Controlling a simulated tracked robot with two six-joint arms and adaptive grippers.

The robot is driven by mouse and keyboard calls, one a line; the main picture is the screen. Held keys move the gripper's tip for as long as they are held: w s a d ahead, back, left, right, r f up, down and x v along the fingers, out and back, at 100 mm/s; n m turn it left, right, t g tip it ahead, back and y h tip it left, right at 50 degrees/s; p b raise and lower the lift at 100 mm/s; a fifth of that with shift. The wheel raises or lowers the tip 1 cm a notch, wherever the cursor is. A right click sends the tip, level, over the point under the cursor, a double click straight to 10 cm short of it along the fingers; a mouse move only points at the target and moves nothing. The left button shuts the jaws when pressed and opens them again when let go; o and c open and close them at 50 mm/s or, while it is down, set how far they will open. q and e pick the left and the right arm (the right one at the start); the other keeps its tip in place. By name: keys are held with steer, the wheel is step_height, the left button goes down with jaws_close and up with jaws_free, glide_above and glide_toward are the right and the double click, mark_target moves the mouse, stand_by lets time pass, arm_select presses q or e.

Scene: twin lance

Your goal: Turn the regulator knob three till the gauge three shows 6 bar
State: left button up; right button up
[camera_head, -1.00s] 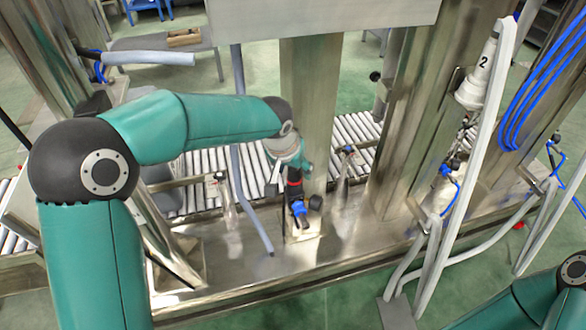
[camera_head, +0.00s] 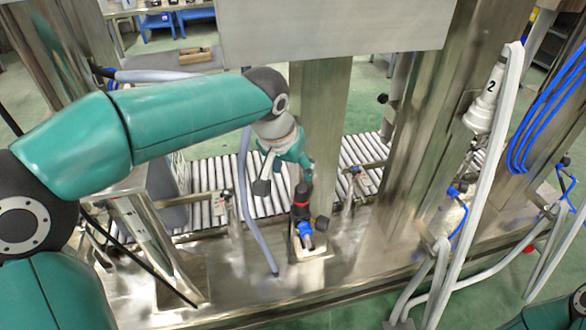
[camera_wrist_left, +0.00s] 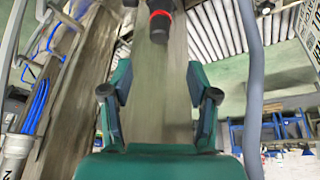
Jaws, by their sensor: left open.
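A regulator with a black knob (camera_head: 302,190), a red ring and a blue body (camera_head: 305,230) stands on the steel base in the middle of the head view. A small round black part, perhaps its gauge (camera_head: 321,223), sits beside it; no dial face or number is readable. My left gripper (camera_head: 284,179) is open and empty, just above and behind the knob in the picture. In the left wrist view its fingers (camera_wrist_left: 160,93) are spread apart, and the black knob with its red ring (camera_wrist_left: 159,12) shows beyond them at the top edge. My right gripper is out of view.
A steel post (camera_head: 322,110) stands just behind the regulator. A grey hose (camera_head: 250,205) hangs left of it. A roller conveyor (camera_head: 210,182) runs behind. A lance marked 2 (camera_head: 484,100) with pale hoses and blue tubes (camera_head: 530,120) is at the right.

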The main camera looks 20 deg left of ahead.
arm_select(q)
steer(key=n+y, duration=0.3)
steer(key=n, duration=0.5)
glide_toward(302, 188)
steer(key=shift+g, duration=0.4)
steer(key=b+x, duration=0.1)
steer(key=x, duration=0.2)
steer(key=b+x, duration=0.1)
steer(key=x, duration=0.3)
steer(key=b+x, duration=0.2)
steer(key=x, duration=0.1)
steer(key=shift+w+a+f, duration=0.15)
steer(key=shift+w+f, duration=0.05)
steer(key=shift+w, duration=0.25)
steer(key=shift+c, duration=0.4)
